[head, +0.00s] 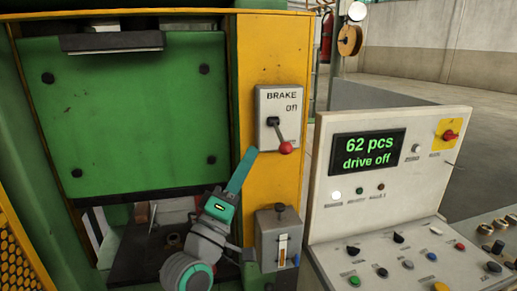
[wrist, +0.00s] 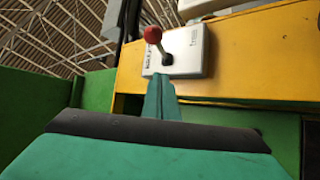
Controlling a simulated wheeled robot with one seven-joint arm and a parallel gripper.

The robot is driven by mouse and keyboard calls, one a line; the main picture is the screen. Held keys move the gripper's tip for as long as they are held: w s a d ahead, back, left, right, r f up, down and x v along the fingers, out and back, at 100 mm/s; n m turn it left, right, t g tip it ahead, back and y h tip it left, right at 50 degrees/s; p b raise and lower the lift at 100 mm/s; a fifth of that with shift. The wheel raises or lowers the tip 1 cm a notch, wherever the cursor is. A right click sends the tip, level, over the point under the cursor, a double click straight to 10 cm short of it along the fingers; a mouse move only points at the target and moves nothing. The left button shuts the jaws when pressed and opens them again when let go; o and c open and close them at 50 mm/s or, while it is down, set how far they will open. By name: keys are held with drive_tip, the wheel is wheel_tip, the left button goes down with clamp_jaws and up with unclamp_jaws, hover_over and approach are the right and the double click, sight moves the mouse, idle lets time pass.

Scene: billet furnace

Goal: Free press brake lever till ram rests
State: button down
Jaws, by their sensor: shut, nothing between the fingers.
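The green press ram (head: 130,100) is at the left, with a dark lower edge above the opening. My gripper (head: 252,152) is shut and empty, its tips just left of and slightly below the knob in the head view. In the wrist view the shut fingers (wrist: 160,90) point toward the plate, with the red knob (wrist: 152,34) beyond them. I cannot tell whether they touch the lever.
A control panel (head: 340,220) stands at the right, its screen (head: 367,150) reading "62 pcs drive off". A grey box with a gauge (head: 279,238) is on the frame below the lever. A yellow mesh guard (head: 18,250) is at the lower left.

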drive_tip(key=s+f, duration=0.1)
drive_tip(key=a+f, duration=0.1)
drive_tip(key=s+a+f, duration=0.1)
drive_tip(key=f, duration=0.1)
drive_tip(key=shift+s+a, duration=0.25)
drive_tip(key=shift+s, duration=0.1)
drive_tip(key=shift+w, duration=0.1)
